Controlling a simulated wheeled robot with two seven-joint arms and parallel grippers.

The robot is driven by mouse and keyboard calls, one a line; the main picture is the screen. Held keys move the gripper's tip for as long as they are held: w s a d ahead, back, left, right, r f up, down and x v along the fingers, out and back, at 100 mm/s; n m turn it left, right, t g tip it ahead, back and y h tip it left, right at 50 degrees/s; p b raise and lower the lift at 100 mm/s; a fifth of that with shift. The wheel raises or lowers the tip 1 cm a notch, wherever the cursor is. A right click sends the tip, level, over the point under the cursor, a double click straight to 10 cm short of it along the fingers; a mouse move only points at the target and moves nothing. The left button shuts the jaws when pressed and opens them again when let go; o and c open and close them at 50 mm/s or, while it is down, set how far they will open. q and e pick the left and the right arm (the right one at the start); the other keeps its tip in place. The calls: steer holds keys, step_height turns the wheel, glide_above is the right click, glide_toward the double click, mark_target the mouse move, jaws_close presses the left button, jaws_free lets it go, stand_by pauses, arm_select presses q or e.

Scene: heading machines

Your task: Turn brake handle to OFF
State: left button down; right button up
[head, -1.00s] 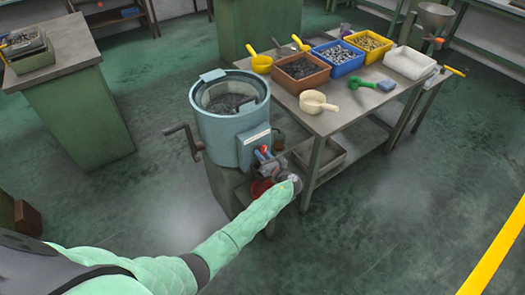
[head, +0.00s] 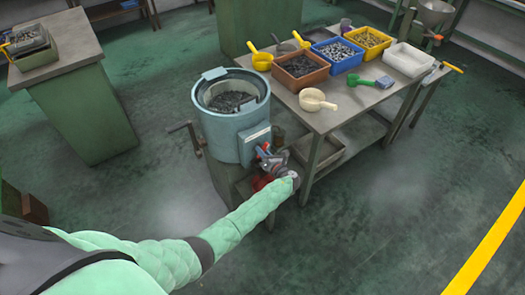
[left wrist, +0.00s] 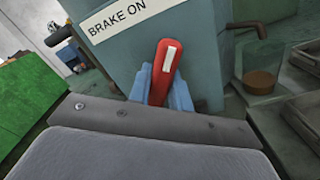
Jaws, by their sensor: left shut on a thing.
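The brake handle is a red lever with a white stripe, seen in the left wrist view (left wrist: 161,80). It leans a little to the right below a white label (left wrist: 117,18) that reads "BRAKE ON". My left gripper (left wrist: 160,88) has its blue fingers on both sides of the handle and is shut on it. In the head view my left gripper (head: 268,158) is at the front of the blue-grey drum machine (head: 224,135), under its label plate. The gripper and wrist largely hide the handle there. My right gripper is not in view.
A hand crank (head: 185,138) sticks out left of the drum. A workbench (head: 335,118) with bins of parts and scoops stands close on the right. A red container (head: 261,183) is low behind my wrist. The floor in front is clear.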

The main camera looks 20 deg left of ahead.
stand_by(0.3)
arm_select(q)
steer(key=c, duration=1.3)
jaws_free()
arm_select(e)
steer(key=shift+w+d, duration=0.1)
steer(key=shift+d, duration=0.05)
arm_select(q)
steer(key=shift+s+d+f, duration=0.1)
steer(key=shift+s+d, duration=0.1)
steer(key=shift+d, duration=0.05)
steer(key=shift+b+v, duration=1.3)
steer(key=shift+v, duration=2.3)
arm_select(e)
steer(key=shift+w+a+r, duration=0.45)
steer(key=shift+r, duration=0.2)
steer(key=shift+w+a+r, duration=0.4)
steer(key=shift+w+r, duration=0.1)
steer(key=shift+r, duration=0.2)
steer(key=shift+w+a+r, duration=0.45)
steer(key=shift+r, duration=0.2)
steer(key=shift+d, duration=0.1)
